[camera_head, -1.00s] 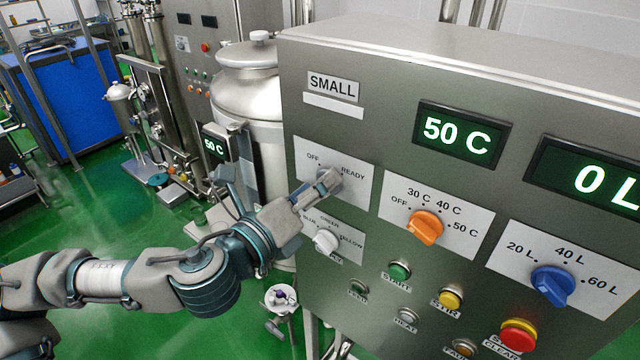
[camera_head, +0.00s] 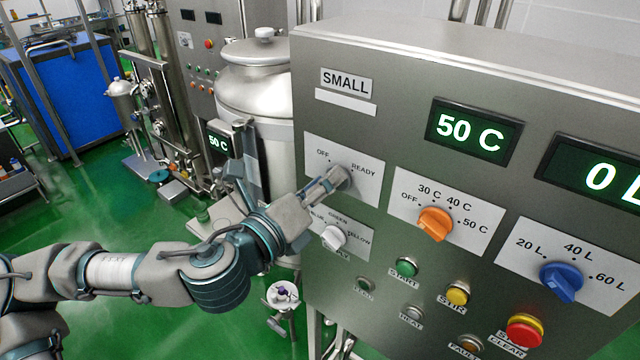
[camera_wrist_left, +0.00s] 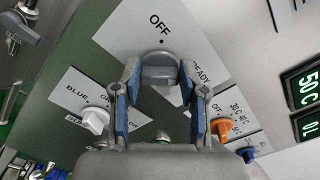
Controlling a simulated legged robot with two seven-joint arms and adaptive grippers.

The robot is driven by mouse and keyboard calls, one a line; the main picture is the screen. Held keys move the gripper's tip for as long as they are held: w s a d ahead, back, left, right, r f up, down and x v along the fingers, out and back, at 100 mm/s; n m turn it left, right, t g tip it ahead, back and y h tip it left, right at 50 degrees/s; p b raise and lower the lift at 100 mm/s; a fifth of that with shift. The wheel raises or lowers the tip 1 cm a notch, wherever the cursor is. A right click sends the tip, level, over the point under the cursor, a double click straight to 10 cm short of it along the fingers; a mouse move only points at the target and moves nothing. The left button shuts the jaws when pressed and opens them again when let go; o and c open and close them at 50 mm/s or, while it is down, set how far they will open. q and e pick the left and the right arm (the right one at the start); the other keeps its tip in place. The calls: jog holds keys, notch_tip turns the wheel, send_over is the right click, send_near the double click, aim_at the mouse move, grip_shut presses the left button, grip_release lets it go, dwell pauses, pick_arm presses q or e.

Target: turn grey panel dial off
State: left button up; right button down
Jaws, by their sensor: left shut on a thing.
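The grey dial (camera_wrist_left: 160,72) sits on a white plate marked OFF and READY on the steel control panel (camera_head: 400,90). My left gripper (camera_head: 338,181) reaches it from the lower left in the head view and largely hides it there. In the left wrist view, the fingers of my left gripper (camera_wrist_left: 160,80) are on both sides of the dial and shut on it. The OFF mark lies just beyond the dial in that view. Which mark the dial points at is hard to tell. My right gripper is not in view.
Close by on the panel are a white dial (camera_head: 333,237), an orange dial (camera_head: 436,223) and a blue dial (camera_head: 562,281). Several push buttons, including a green one (camera_head: 406,266) and a red one (camera_head: 525,329), sit lower. A steel tank (camera_head: 257,90) stands left of the panel.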

pick_arm(q)
jog(key=n+b, duration=0.1)
jog(key=n, duration=0.4)
jog(key=f+n+b, duration=0.1)
jog(key=n+b, duration=0.1)
jog(key=n, duration=0.3)
jog(key=n+b, duration=0.1)
jog(key=n, duration=0.4)
jog(key=shift+f, duration=0.25)
jog(key=shift+r+n+b, duration=0.1)
jog(key=shift+n+b, duration=0.25)
jog(key=shift+n, duration=0.95)
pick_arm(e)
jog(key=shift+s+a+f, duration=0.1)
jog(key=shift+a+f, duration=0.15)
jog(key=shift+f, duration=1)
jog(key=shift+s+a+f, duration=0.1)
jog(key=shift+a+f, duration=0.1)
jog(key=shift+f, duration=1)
pick_arm(q)
jog(key=shift+r, duration=0.1)
jog(key=o, duration=1.1)
jog(key=shift+w, duration=0.1)
jog(key=shift+o, duration=0.2)
jog(key=shift+w+d, duration=0.2)
jog(key=shift+d, duration=0.1)
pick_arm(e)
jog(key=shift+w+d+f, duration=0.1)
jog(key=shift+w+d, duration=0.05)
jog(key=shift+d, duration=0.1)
